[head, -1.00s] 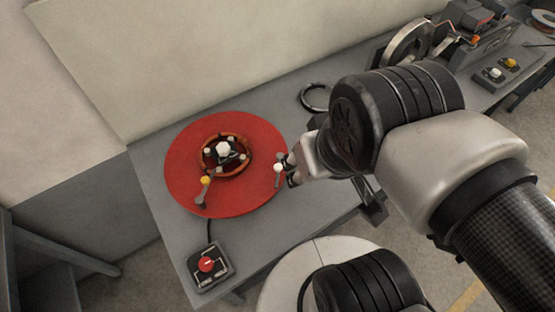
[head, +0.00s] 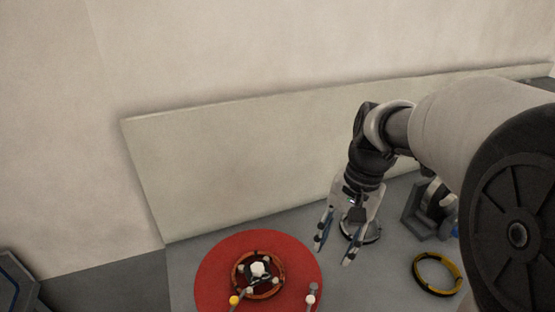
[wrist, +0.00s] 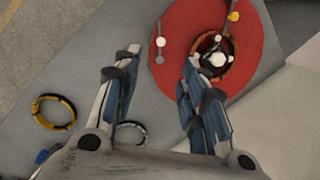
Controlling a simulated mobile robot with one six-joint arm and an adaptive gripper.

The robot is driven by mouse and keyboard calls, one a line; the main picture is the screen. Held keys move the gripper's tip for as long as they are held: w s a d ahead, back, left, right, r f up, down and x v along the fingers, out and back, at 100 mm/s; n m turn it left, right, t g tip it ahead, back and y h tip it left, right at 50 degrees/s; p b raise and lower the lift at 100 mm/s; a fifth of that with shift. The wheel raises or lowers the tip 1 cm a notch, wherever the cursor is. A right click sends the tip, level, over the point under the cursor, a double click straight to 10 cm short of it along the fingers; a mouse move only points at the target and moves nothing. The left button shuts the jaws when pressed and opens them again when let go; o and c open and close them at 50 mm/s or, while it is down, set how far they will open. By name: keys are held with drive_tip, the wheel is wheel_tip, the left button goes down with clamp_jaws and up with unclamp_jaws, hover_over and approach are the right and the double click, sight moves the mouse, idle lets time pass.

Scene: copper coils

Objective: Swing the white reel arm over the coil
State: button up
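The white reel arm is a short grey lever with a white knob (head: 311,299). It lies at the right edge of the red disc (head: 215,270), beside the copper coil (head: 280,284) and clear of it. In the wrist view the white knob (wrist: 160,42) shows between my fingertips, with the coil (wrist: 228,66) to its right. A second lever with a yellow knob (head: 234,300) is at the coil's lower left. My gripper (head: 332,256) is open and empty, above the bench to the upper right of the white knob. The fingers (wrist: 161,58) are wide apart.
A silver ring (head: 371,236) lies behind my gripper, and a yellow-and-black ring (head: 437,272) lies farther right. A dark grey stand (head: 430,222) is near them. A pale panel (head: 240,160) rises behind the bench. Bare bench lies between disc and rings.

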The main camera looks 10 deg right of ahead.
drive_tip(key=w+d+f+m+g+y, duration=0.1)
drive_tip(key=w+d+f+m+g, duration=0.1)
drive_tip(key=w+f, duration=0.25)
drive_tip(key=m+b, duration=0.1)
drive_tip(key=b, duration=0.3)
approach(311, 298)
drive_tip(key=shift+y, duration=0.3)
drive_tip(key=x, duration=0.8)
drive_tip(key=shift+d, duration=0.2)
drive_tip(key=shift+c, duration=0.5)
clamp_jaws()
